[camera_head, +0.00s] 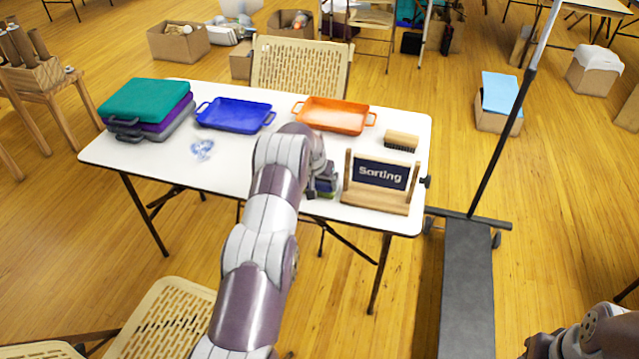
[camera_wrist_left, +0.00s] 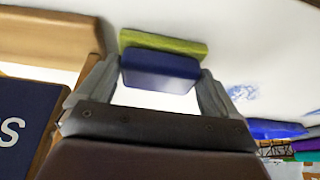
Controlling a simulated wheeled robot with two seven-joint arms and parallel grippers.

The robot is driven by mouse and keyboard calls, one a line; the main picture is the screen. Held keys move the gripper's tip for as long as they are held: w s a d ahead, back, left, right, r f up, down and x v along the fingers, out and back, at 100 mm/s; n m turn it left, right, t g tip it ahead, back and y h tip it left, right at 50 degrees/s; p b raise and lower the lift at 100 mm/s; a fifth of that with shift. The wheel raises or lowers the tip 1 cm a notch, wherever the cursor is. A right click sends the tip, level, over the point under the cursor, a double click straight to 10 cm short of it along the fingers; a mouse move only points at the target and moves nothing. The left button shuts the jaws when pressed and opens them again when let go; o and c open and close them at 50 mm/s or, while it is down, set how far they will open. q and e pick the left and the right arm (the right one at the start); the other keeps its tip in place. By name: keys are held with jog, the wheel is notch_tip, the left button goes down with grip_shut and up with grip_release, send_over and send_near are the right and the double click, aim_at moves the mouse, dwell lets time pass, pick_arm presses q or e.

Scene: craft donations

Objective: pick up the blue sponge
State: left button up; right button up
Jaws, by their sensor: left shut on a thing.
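The blue sponge (camera_wrist_left: 160,66) has a blue body and a yellow-green layer. In the left wrist view it sits between the two fingers of my left gripper (camera_wrist_left: 155,84), which is shut on it. In the head view my left gripper (camera_head: 325,178) is over the front right of the white table, and the sponge (camera_head: 323,189) shows partly below it, just left of the wooden "Sorting" sign (camera_head: 381,175). I cannot tell whether the sponge touches the table. Part of my right arm's end shows at the bottom right corner; its jaws are not clear.
On the white table (camera_head: 235,170) are a blue tray (camera_head: 234,115), an orange tray (camera_head: 334,115), a brush (camera_head: 401,141), a clear blue-patterned item (camera_head: 202,149) and stacked teal, purple and grey cases (camera_head: 147,101). A folding chair (camera_head: 300,68) stands behind. A dark-based stand (camera_head: 467,280) is at right.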

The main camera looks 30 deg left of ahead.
pick_arm(q)
notch_tip(320, 180, up, 18)
dwell(0.4)
